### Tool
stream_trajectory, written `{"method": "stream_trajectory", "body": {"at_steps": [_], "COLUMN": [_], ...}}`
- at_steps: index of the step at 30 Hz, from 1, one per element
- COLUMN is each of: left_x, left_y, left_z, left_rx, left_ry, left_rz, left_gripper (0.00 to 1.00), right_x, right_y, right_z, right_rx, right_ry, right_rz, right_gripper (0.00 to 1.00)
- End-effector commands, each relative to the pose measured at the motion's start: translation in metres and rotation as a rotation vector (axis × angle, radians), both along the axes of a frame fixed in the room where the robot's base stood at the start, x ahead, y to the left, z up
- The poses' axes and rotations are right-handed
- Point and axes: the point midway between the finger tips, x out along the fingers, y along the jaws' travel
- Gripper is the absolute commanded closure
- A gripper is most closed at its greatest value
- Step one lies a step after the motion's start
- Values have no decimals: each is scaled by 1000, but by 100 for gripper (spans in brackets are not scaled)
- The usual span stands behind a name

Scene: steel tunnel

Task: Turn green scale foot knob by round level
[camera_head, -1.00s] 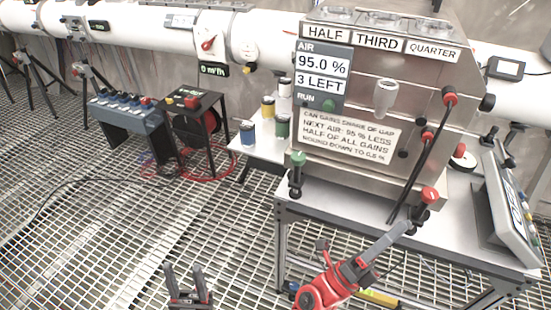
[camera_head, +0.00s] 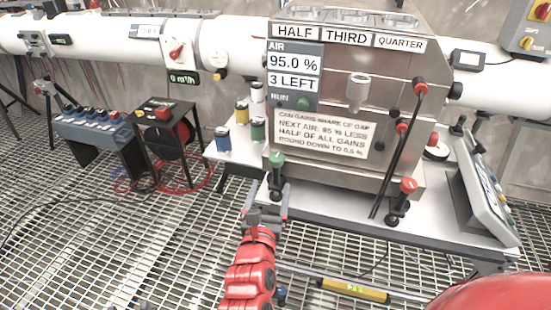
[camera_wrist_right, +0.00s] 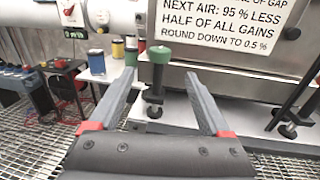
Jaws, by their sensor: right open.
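The green scale foot knob (camera_head: 276,159) tops a dark foot post at the front left corner of the steel scale box (camera_head: 345,150). My right gripper (camera_head: 266,208) is open and empty in front of this foot, pointing at it. In the right wrist view, the green knob (camera_wrist_right: 159,54) shows between the two spread fingers (camera_wrist_right: 158,80), beyond their tips, with its post and black base below. I see no contact. I cannot pick out a round level in these frames. My left gripper is not in view.
A red-topped foot (camera_head: 408,186) stands at the box's front right. Black levers with red knobs (camera_head: 402,128) rise beside it. A tilted console (camera_head: 483,190) stands on the right. Colored jars (camera_head: 241,112) stand left of the box. A yellow bar level (camera_head: 355,289) lies low in front.

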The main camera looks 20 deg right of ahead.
Motion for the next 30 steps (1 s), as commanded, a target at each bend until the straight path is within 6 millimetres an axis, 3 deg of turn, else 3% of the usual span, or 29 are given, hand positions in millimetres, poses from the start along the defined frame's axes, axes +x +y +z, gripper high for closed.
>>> {"method": "stream_trajectory", "body": {"at_steps": [12, 21, 30], "left_x": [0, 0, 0], "left_y": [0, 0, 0], "left_z": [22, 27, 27], "left_rx": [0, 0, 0], "left_ry": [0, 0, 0], "left_rz": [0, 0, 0], "left_gripper": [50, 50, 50], "right_x": [52, 93, 104], "right_y": [-27, -44, -50], "right_z": [2, 2, -1], "right_rx": [-4, -4, -3], "right_ry": [2, -3, 1], "right_rz": [-3, 1, 2], "right_gripper": [19, 19, 19]}}
